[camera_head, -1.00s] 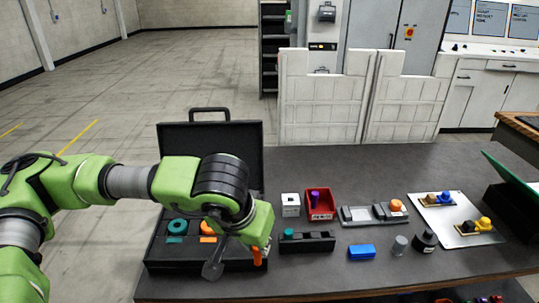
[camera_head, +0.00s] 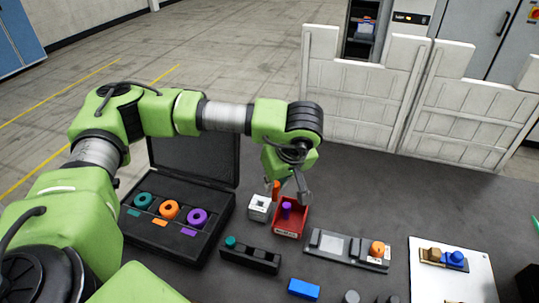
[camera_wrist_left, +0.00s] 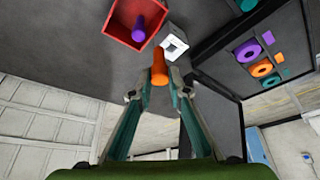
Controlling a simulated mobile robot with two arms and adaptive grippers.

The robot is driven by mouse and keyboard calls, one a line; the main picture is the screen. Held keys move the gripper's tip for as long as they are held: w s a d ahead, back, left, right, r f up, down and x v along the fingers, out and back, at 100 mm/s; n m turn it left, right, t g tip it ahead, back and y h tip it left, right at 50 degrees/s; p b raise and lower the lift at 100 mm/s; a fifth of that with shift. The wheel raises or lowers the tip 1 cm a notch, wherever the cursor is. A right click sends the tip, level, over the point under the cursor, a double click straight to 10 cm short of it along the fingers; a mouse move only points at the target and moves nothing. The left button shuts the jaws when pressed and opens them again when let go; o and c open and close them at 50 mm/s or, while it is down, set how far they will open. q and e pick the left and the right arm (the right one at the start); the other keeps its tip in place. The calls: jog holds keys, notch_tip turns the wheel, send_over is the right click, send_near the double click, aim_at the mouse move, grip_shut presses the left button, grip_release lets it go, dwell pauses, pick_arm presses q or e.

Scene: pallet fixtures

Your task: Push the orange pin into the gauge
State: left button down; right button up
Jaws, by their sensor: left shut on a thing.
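My left gripper (camera_head: 284,180) is shut on the orange pin (camera_head: 276,188), which points down from the fingers. In the left wrist view the orange pin (camera_wrist_left: 159,68) stands out between the fingertips (camera_wrist_left: 157,82). The gauge, a white block (camera_head: 260,207) with a dark hole, sits on the dark table beside a red bin. It also shows in the left wrist view (camera_wrist_left: 174,43), just past the pin's tip. The pin looks to be above and beside the gauge, outside its hole. My right gripper is not in view.
The red bin (camera_head: 290,228) beside the gauge holds a purple pin (camera_head: 287,208). An open black case (camera_head: 160,238) with teal, orange and purple rings lies left. A black rack (camera_head: 250,257) with a teal peg and a blue block (camera_head: 303,288) are nearer.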

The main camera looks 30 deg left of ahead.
pick_arm(q)
jog(key=a+r+n+g+p, duration=0.1)
jog(key=a+n+g, duration=0.1)
jog(key=a+n, duration=0.4)
jog(key=shift+y, duration=0.4)
jog(key=f+b, duration=0.1)
jog(key=f, duration=0.1)
jog(key=f+b, duration=0.1)
jog(key=w+f+b, duration=0.1)
jog(key=f, duration=0.1)
jog(key=shift+d+f, duration=0.2)
jog(key=shift+f, duration=0.15)
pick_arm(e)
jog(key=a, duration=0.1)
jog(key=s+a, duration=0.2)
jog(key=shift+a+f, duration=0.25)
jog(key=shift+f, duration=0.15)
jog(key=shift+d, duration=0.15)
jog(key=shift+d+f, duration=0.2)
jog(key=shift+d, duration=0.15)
